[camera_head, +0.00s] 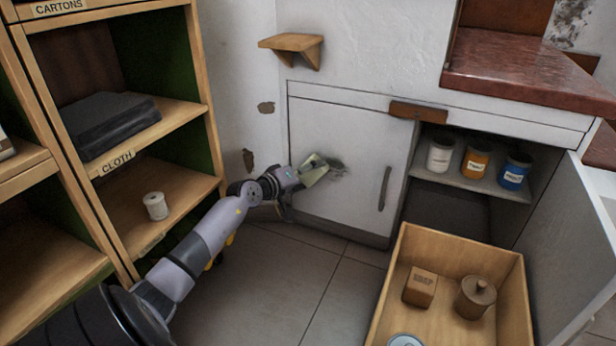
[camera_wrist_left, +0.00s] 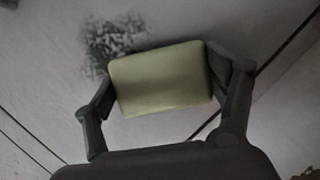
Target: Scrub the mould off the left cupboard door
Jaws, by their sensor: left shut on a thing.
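The left cupboard door (camera_head: 335,140) is white and closed, with a dark vertical handle (camera_head: 384,188) near its right edge. A dark speckled mould patch (camera_head: 338,168) is on the middle of the door. In the wrist view the mould (camera_wrist_left: 112,42) shows above and left of a pale green sponge-like pad (camera_wrist_left: 160,78). My left gripper (camera_head: 305,172) is shut on the pad (camera_head: 314,170), with one finger on each side in the wrist view. The pad is at the door, beside the mould's left edge; contact cannot be told. My right gripper is not in view.
An open wooden drawer or box (camera_head: 450,245) holds a small carton (camera_head: 420,287) and a lidded pot (camera_head: 474,297). Three jars, including an orange one (camera_head: 475,160), stand in the open right cupboard. A shelf unit (camera_head: 200,105) is on the left. A small wooden ledge (camera_head: 292,43) juts out above.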

